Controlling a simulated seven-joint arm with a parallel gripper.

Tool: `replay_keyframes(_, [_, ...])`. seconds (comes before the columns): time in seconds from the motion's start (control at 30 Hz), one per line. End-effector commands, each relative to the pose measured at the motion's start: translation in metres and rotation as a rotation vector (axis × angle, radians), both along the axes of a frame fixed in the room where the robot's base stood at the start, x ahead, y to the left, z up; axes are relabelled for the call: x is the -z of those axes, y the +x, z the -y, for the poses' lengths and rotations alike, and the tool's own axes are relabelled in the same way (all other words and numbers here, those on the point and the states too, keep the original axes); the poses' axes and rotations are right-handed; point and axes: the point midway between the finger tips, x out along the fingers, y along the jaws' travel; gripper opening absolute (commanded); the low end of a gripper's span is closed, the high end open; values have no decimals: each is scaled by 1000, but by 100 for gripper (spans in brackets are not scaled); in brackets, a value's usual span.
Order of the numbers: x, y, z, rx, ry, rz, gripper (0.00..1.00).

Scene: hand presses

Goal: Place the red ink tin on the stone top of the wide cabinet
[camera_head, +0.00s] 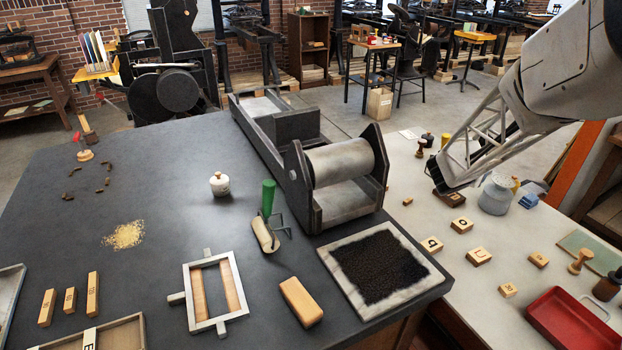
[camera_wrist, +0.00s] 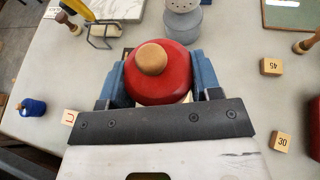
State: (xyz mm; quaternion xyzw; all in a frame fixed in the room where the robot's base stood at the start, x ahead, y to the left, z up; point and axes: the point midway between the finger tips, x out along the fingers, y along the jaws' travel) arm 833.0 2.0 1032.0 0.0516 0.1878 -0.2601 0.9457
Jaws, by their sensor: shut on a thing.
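My gripper (camera_head: 441,181) is low over the pale counter (camera_head: 440,250) at right in the head view. In the wrist view, my gripper's blue fingers (camera_wrist: 160,82) are shut on the red ink tin (camera_wrist: 165,88), round with a wooden knob on top. The tin looks upright. It is hidden in the head view, and I cannot tell whether it touches the surface below. The broad dark grey top (camera_head: 130,190) at left has a brown wooden front below its edge. The frames do not settle which top is the wide cabinet's stone one.
On the pale counter are lettered wooden blocks (camera_head: 478,256), a grey canister (camera_head: 496,194), a blue object (camera_head: 528,200) and a red tray (camera_head: 570,320). The dark top carries a roller press (camera_head: 345,165), an inked slab (camera_head: 380,268) and a white pot (camera_head: 220,184); its left-middle has free room.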

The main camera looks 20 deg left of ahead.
Motion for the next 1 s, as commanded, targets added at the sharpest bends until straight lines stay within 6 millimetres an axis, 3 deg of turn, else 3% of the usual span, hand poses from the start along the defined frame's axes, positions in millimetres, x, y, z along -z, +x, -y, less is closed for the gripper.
replay_keyframes(0.03, [-13, 4, -18, -25, 2, 4, 26])
replay_keyframes(0.47, [-110, 16, -151, -224, 2, 4, 26])
replay_keyframes(0.77, [-176, 4, -244, -362, 2, 4, 26])
replay_keyframes(1.0, [-222, -16, -315, -469, 3, 3, 26])
